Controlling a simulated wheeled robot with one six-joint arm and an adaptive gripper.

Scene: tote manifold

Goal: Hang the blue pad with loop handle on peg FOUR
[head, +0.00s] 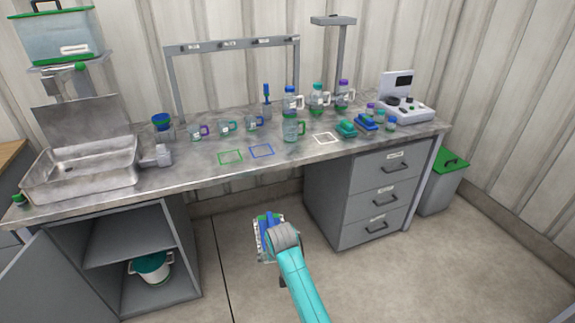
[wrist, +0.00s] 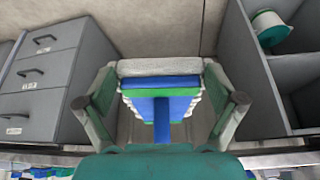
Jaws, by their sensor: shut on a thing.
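My gripper (head: 268,232) is out over the floor in front of the bench, below the bench top. It is shut on the blue pad (head: 264,220), which shows blue with green and whitish edges. In the wrist view the blue pad (wrist: 180,105) sits between the two fingers of my gripper (wrist: 162,95), with a pale bar across its far end. I cannot make out the loop handle clearly. A grey rail (head: 230,44) with several small labels stands at the back of the bench; the labels and peg FOUR cannot be read.
The bench top (head: 195,160) holds several mugs, bottles and teal and blue blocks, plus a metal sink (head: 80,168) at left. A drawer unit (head: 365,195) stands right of my gripper. An open cabinet (head: 135,250) with a bucket is at left. Floor between them is clear.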

